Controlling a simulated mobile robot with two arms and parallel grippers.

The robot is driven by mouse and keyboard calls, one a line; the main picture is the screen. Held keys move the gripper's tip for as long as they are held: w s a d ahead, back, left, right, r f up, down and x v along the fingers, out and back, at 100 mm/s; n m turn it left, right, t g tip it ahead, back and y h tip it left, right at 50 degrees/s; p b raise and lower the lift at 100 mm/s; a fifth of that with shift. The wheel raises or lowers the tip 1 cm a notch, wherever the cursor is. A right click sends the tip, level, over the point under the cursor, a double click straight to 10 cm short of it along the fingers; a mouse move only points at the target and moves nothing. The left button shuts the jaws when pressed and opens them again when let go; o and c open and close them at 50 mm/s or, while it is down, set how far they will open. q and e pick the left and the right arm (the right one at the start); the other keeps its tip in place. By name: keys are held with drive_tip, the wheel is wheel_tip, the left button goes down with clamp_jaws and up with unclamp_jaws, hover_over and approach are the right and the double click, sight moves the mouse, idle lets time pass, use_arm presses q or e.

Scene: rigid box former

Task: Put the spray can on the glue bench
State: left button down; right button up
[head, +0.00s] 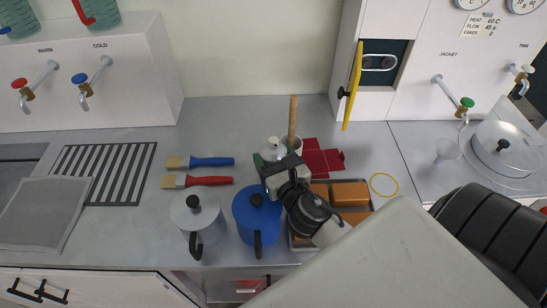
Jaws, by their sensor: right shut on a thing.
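My right gripper (280,168) is over the middle of the bench, shut on what looks like the spray can (273,148). The can has a pale silver domed top with a light cap, and a bit of green shows at its side. The gripper and wrist hide most of its body, and I cannot tell whether its base touches the bench. The grey metal bench (230,140) runs below it; I take it to be the glue bench. My left gripper is not in view.
A blue lidded pot (245,212) and a grey lidded pot (182,213) stand at the front. Two brushes, blue-handled (212,161) and red-handled (208,181), lie left. A red flat piece (325,158), orange-brown blocks (350,193) and a yellow ring (384,184) are right. A wooden handle (293,115) rises behind.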

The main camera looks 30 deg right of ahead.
drive_tip(key=shift+f, duration=0.15)
drive_tip(key=o, duration=1.5)
